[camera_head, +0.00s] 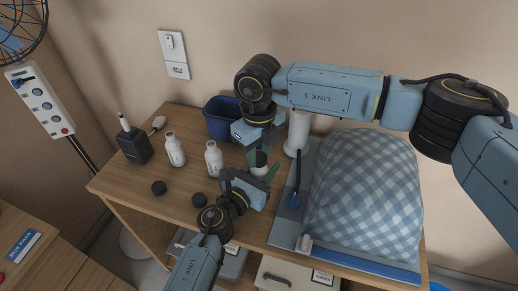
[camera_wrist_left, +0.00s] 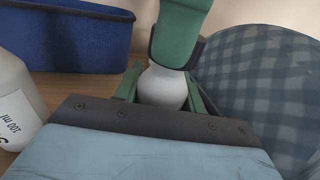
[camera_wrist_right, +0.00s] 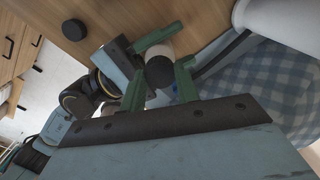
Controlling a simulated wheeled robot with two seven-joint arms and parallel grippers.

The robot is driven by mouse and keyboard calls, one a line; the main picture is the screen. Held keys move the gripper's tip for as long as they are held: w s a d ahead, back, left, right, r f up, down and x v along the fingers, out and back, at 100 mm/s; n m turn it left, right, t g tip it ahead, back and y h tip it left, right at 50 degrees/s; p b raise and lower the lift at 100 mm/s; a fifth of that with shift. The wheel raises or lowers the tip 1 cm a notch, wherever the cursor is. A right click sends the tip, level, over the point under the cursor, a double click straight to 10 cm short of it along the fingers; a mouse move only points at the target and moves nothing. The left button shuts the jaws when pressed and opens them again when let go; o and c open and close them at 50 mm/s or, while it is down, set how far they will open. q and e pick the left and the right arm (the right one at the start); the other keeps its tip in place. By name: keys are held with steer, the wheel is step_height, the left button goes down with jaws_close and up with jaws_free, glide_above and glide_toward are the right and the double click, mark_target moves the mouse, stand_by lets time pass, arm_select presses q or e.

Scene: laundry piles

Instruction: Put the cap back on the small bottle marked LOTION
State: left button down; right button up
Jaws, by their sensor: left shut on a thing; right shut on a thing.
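A small white bottle (camera_head: 260,171) is upright between the fingers of my left gripper (camera_head: 258,178), which is shut on it; its white body also shows in the left wrist view (camera_wrist_left: 163,88). Its label cannot be read. A black cap (camera_wrist_right: 159,72) is between the green fingers of my right gripper (camera_wrist_right: 168,66), which is shut on it. The cap is at the bottle's top, over the mouth. The right fingers hide the join in the left wrist view, so I cannot tell whether the cap is seated.
Two uncapped white bottles (camera_head: 175,151) (camera_head: 214,160) stand left on the wooden table, with two loose black caps (camera_head: 158,187) (camera_head: 199,200) before them. A blue bin (camera_head: 220,118) is behind. A checked cloth pile (camera_head: 366,190) on a board fills the right.

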steer(key=m, duration=0.6)
steer(key=shift+m, duration=0.3)
steer(key=m, duration=0.3)
steer(key=shift+m, duration=0.3)
steer(key=m, duration=0.3)
steer(key=shift+f+m, duration=0.1)
steer(key=shift+m, duration=0.2)
steer(key=m, duration=0.3)
steer(key=shift+m, duration=0.4)
steer(key=m, duration=0.3)
steer(key=shift+m, duration=0.3)
steer(key=m, duration=0.3)
steer(key=shift+m, duration=0.4)
steer(key=m, duration=0.4)
